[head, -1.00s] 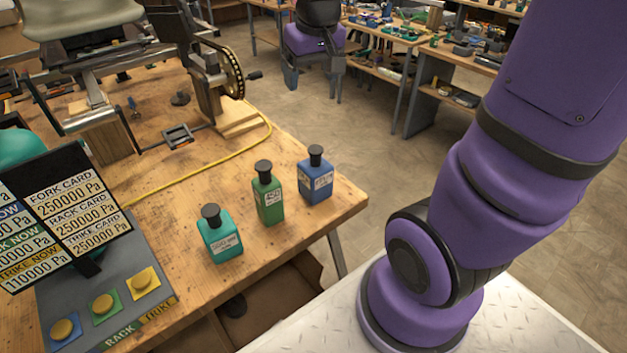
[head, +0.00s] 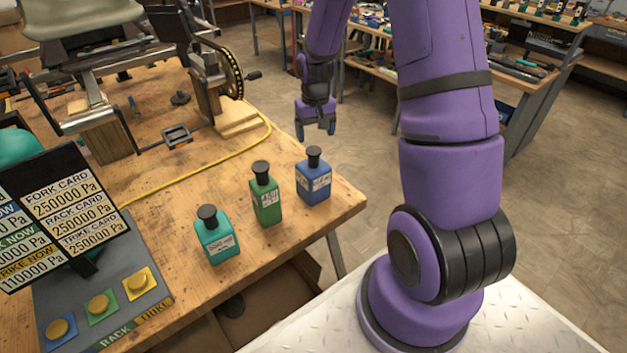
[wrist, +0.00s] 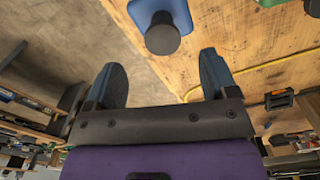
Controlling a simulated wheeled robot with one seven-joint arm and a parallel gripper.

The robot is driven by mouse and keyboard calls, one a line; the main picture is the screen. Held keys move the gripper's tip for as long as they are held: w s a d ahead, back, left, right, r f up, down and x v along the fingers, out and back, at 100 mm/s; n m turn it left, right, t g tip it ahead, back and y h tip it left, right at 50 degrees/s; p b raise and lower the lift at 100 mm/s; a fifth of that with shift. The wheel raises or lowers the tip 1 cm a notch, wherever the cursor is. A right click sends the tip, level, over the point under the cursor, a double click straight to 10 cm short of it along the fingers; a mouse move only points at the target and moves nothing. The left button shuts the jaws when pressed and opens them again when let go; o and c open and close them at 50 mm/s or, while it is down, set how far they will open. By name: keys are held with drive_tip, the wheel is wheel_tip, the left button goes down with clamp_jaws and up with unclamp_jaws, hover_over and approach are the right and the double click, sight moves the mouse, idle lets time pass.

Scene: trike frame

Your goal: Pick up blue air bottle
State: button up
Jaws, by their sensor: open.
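The blue air bottle (head: 313,182) stands upright on the wooden table near its right edge, with a black cap and a pale label. It also shows at the top of the wrist view (wrist: 183,14), its dark cap nearest the camera. My gripper (head: 317,128) is open and empty, pointing down above the blue bottle in the head view. In the wrist view its two fingers (wrist: 160,82) are spread apart, and the bottle lies beyond the fingertips, not between them.
A green bottle (head: 266,198) and a teal bottle (head: 216,240) stand to the left of the blue one. A pressure card board (head: 75,215) with buttons sits at the table's left. A yellow hose (head: 225,153) and the trike frame (head: 190,75) lie behind.

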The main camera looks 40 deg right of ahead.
sight(314, 150)
drive_tip(key=shift+w+f, duration=0.15)
drive_tip(key=shift+f, duration=2.1)
drive_tip(key=shift+w+f, duration=0.15)
drive_tip(key=shift+f, duration=2.1)
drive_tip(key=shift+c, duration=0.4)
clamp_jaws()
